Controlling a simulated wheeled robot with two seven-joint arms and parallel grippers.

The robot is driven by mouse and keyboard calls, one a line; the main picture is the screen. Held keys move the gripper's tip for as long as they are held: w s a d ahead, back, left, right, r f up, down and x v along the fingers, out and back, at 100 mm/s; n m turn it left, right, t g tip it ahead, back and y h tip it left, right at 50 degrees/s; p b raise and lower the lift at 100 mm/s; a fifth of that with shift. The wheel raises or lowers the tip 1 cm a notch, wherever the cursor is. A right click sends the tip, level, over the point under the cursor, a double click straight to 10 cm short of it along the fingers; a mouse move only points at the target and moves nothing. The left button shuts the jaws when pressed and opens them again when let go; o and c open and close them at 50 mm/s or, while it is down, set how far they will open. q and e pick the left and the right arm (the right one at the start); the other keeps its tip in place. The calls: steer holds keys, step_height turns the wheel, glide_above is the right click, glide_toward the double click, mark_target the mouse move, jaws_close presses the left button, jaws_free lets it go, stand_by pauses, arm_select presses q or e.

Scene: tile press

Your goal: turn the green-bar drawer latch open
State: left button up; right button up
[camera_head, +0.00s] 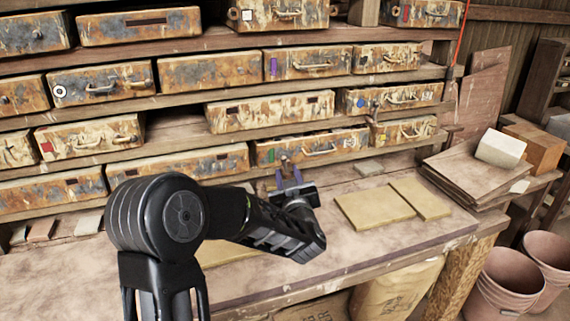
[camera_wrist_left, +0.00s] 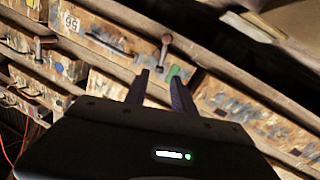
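The green-bar drawer (camera_head: 312,148) is a rusty, paint-worn drawer on the lowest shelf in the head view, with a pale handle. Its green bar (camera_head: 271,157) is at the left of its front and also shows in the wrist view (camera_wrist_left: 174,72). A brown latch (camera_head: 284,160) with a round end stands by the bar; it also shows in the wrist view (camera_wrist_left: 164,52), just beyond the fingertips. My left gripper (camera_head: 289,177) is open and empty, its two purple-grey fingers (camera_wrist_left: 159,80) pointing at the latch. Whether they touch it I cannot tell. My right gripper is out of view.
Several similar drawers fill the shelves above and beside. Below, the wooden bench (camera_head: 335,255) holds flat tan tiles (camera_head: 375,209) to the right of my gripper. Stacked boards (camera_head: 470,175) with a pale block stand farther right. Pink pots (camera_head: 510,280) are at lower right.

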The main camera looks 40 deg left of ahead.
mark_target(284, 161)
arm_select(q)
steer(key=p+x, duration=0.1)
steer(key=x, duration=0.4)
steer(key=shift+w+a, duration=0.25)
steer(key=shift+w, duration=0.05)
steer(key=shift+c, duration=0.4)
jaws_close()
